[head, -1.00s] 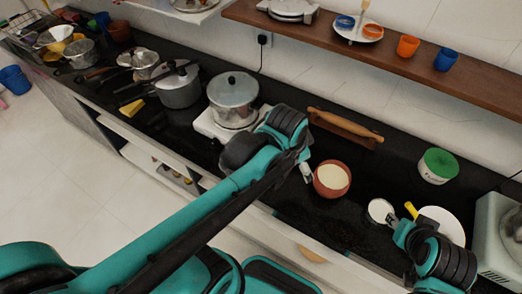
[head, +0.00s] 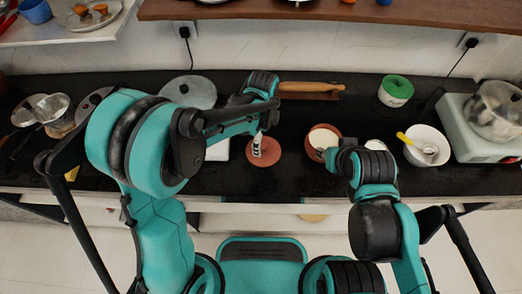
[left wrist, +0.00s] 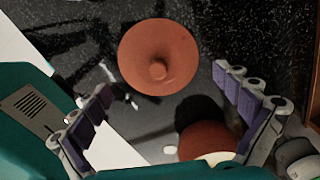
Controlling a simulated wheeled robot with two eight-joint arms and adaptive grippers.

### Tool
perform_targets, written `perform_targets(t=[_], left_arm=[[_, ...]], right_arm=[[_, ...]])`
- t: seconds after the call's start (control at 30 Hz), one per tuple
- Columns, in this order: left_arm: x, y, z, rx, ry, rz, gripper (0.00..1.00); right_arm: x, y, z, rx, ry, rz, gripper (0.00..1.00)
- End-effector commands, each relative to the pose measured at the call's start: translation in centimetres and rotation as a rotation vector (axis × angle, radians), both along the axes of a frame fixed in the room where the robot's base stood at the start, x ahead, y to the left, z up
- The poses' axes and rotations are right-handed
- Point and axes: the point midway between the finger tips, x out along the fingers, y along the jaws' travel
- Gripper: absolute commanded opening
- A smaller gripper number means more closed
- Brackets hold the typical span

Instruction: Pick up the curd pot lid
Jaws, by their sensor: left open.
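The curd pot lid (head: 264,152) is a flat terracotta disc lying on the black counter, left of the curd pot. In the left wrist view the lid (left wrist: 158,57) shows whole, with its round knob in the middle. The curd pot (head: 323,137) is a terracotta bowl with pale curd; part of it (left wrist: 205,138) shows low in the left wrist view. My left gripper (head: 258,145) is over the lid, fingers pointing down.
A rolling pin (head: 310,88) lies behind the lid. A metal pot (head: 190,92) on a white stove stands to the left, partly behind my left arm.

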Motion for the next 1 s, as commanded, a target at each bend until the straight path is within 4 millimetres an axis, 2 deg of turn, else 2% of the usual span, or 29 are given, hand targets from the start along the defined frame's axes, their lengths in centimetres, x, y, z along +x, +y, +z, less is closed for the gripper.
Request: perform_targets(t=[0.3, 0.57, 0.83, 0.87, 1.0], left_arm=[[-0.5, -0.4, -4.5, 0.000, -0.001, 0.001, 1.00], [-0.5, -0.4, -4.8, 0.000, -0.001, 0.002, 1.00], [-0.5, -0.4, -4.8, 0.000, -0.001, 0.002, 0.31], [-0.5, -0.4, -4.9, 0.000, -0.001, 0.002, 0.26], [-0.6, -0.4, -4.9, 0.000, 0.000, 0.002, 0.25]], right_arm=[[0.0, 0.0, -2.5, 0.000, 0.000, 0.000, 0.36], [0.0, 0.0, -2.4, 0.000, 0.000, 0.000, 0.36], [0.0, 0.0, -2.4, 0.000, 0.000, 0.000, 0.36], [0.0, 0.0, -2.4, 0.000, 0.000, 0.000, 0.36], [0.0, 0.0, -2.5, 0.000, 0.000, 0.000, 0.36]])
